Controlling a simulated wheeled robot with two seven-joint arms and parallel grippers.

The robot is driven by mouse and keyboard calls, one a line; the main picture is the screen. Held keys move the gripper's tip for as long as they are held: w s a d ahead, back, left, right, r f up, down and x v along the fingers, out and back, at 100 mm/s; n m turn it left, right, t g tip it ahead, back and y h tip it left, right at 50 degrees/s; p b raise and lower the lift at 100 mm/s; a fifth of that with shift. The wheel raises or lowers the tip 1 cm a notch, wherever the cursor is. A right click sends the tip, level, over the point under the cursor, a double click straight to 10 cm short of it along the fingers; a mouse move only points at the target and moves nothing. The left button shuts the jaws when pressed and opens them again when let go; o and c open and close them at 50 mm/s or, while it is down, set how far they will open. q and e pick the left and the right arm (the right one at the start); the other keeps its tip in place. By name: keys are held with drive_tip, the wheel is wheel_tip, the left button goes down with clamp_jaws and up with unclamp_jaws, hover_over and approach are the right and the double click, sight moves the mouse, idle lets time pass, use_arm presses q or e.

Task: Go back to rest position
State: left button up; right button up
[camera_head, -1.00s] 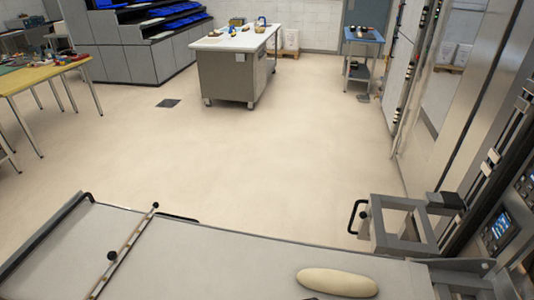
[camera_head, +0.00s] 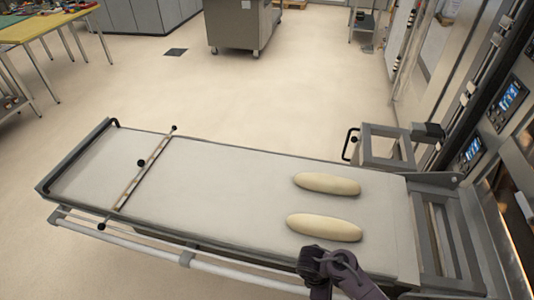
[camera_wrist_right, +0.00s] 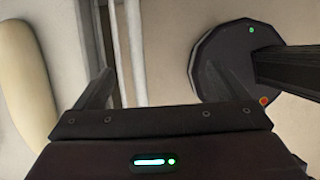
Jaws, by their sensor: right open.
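Two pale oblong dough loaves lie apart on the right part of a long grey loader belt (camera_head: 230,190). One loaf (camera_head: 327,184) is farther back and the other loaf (camera_head: 324,228) is nearer the front edge. My right arm shows as dark links at the front edge of the loader, just below the nearer loaf; its fingertips cannot be made out there. In the right wrist view my right gripper (camera_wrist_right: 152,88) is open with nothing between its fingers. A loaf (camera_wrist_right: 24,85) lies to its left, apart from it. My left gripper is not in view.
A metal frame with a black handle (camera_head: 384,148) stands behind the loader's right end. The oven front with lit panels (camera_head: 508,98) rises at the right. A yellow table (camera_head: 40,24) and a grey cabinet (camera_head: 240,27) stand farther back.

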drive_tip(key=s+f+m+y+b, duration=0.25)
drive_tip(key=s+f, duration=0.25)
drive_tip(key=f, duration=0.4)
drive_tip(key=s+f+m+y+b, duration=0.1)
drive_tip(key=s+f+m+b, duration=0.25)
drive_tip(key=f, duration=0.55)
drive_tip(key=s+f+m+y+b, duration=0.2)
drive_tip(key=s+f, duration=0.3)
drive_tip(key=f, duration=0.4)
use_arm(q)
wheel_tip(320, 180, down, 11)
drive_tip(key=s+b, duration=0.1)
drive_tip(key=b, duration=0.2)
use_arm(e)
drive_tip(key=s+d+f+m+t, duration=0.1)
drive_tip(key=s+d+f+m, duration=0.1)
drive_tip(key=s+f, duration=0.3)
drive_tip(key=s+d+f+m+t+h, duration=0.1)
drive_tip(key=s+d+f+m, duration=0.1)
drive_tip(key=s, duration=0.6)
wheel_tip(320, 180, down, 3)
drive_tip(key=shift+d+r+m, duration=0.15)
drive_tip(key=shift+d+m, duration=0.25)
drive_tip(key=shift+d, duration=0.35)
